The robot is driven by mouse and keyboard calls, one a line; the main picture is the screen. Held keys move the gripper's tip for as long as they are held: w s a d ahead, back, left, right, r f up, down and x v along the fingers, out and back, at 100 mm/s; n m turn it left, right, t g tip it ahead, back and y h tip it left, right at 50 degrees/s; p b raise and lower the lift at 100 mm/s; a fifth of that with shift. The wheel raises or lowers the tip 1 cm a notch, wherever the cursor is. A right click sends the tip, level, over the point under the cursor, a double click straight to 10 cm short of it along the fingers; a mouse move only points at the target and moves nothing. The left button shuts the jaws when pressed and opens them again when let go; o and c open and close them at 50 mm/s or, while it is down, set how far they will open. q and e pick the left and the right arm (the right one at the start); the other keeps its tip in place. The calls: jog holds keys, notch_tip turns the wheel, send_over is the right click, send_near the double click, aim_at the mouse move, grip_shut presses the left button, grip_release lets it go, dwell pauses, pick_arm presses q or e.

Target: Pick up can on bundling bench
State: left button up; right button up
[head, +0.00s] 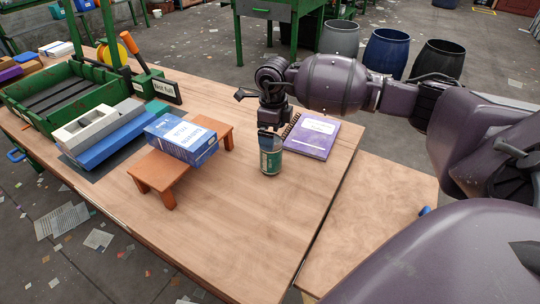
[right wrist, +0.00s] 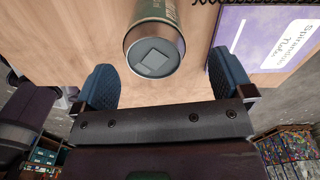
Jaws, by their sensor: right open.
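A green can (head: 271,161) with a silver end stands on the wooden bench (head: 240,220), near its right part. My right gripper (head: 270,136) is at the upper part of the can in the head view, pointing down. In the right wrist view the can (right wrist: 155,30) shows its metal end beyond the fingers. The right gripper (right wrist: 168,86) is open there, its two blue fingertips spread apart with nothing between them. Whether a finger touches the can cannot be told. My left gripper is not in view.
A purple notebook (head: 311,136) lies right behind the can. A blue box (head: 181,139) sits on a small wooden stand (head: 160,172) to the left. Farther left are a grey-and-blue stack (head: 104,138) and a green tray (head: 38,118). The bench's front is clear.

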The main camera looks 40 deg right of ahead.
aim_at(271, 155)
jog(key=f, duration=0.5)
jog(key=shift+a+b, duration=0.3)
jog(key=shift+b, duration=0.1)
jog(key=c, duration=1)
jog(key=shift+r, duration=0.15)
